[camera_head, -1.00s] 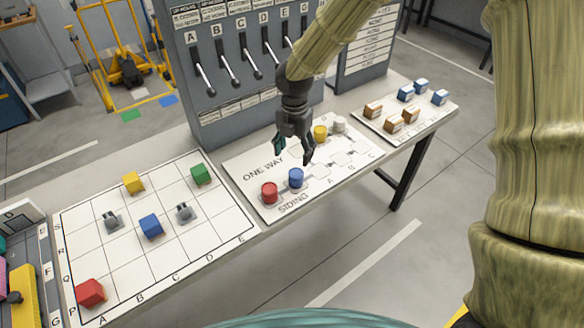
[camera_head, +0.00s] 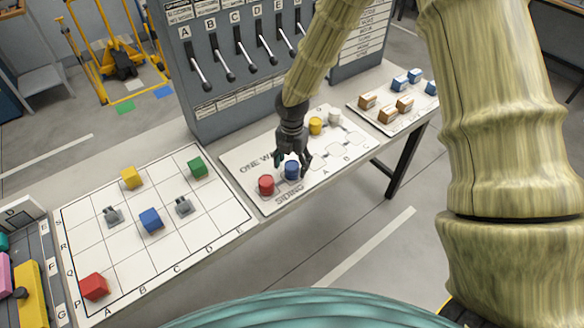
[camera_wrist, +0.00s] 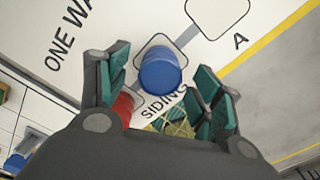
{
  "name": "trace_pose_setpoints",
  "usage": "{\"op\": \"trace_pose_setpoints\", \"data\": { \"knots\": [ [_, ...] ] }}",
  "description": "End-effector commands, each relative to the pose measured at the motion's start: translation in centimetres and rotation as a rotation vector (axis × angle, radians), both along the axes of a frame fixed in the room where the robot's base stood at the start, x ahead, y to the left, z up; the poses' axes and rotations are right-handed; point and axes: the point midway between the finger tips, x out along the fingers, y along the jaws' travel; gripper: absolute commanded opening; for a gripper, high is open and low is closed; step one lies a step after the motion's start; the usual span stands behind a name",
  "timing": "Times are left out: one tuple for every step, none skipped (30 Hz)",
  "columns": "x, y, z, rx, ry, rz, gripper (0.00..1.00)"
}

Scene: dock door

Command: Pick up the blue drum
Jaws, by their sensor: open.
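The blue drum (camera_head: 292,170) stands upright on the white "ONE WAY / SIDING" board (camera_head: 258,196). In the wrist view the blue drum (camera_wrist: 160,70) shows ahead of and between the fingers, standing in a marked outline. My gripper (camera_head: 292,160) is just above and around the drum's upper area in the head view; contact cannot be told. In the wrist view my gripper (camera_wrist: 168,95) has its green-padded fingers spread apart and nothing between them is held. The red drum (camera_head: 266,185) stands close to the left of the blue drum; it is partly hidden behind the left finger in the wrist view (camera_wrist: 122,108).
A lever panel (camera_head: 235,90) rises behind. A grid board (camera_head: 225,215) with cubes lies left, and a board with small blocks (camera_head: 370,116) lies right.

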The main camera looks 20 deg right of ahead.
Motion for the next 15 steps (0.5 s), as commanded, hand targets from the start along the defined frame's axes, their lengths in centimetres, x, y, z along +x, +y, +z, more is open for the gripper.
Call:
{"op": "trace_pose_setpoints", "data": {
  "knots": [
    [0.0,0.0,-0.4,-0.001,0.002,0.0,0.66],
    [0.0,0.0,-0.7,-0.001,0.001,0.0,0.66],
    [0.0,0.0,-1.0,0.0,0.0,0.0,0.66],
    [0.0,0.0,-1.3,0.0,0.0,0.0,0.66],
    [0.0,0.0,-1.5,-0.001,0.001,0.0,0.66],
    [0.0,0.0,-1.7,-0.001,0.001,0.0,0.66],
    [0.0,0.0,-1.8,-0.001,0.0,0.0,0.66],
    [0.0,0.0,-1.8,-0.001,-0.001,0.0,0.66],
    [0.0,0.0,-1.9,-0.001,-0.001,0.0,0.66],
    [0.0,0.0,-1.9,-0.001,-0.001,0.0,0.66],
    [0.0,0.0,-2.0,-0.001,-0.001,0.0,0.66],
    [0.0,0.0,-2.0,-0.001,-0.001,0.0,0.66],
    [0.0,0.0,-2.0,0.0,-0.001,0.0,0.66],
    [0.0,0.0,-2.0,0.0,-0.001,0.0,0.66],
    [0.0,0.0,-2.0,0.0,-0.001,0.0,0.66]
  ]
}}
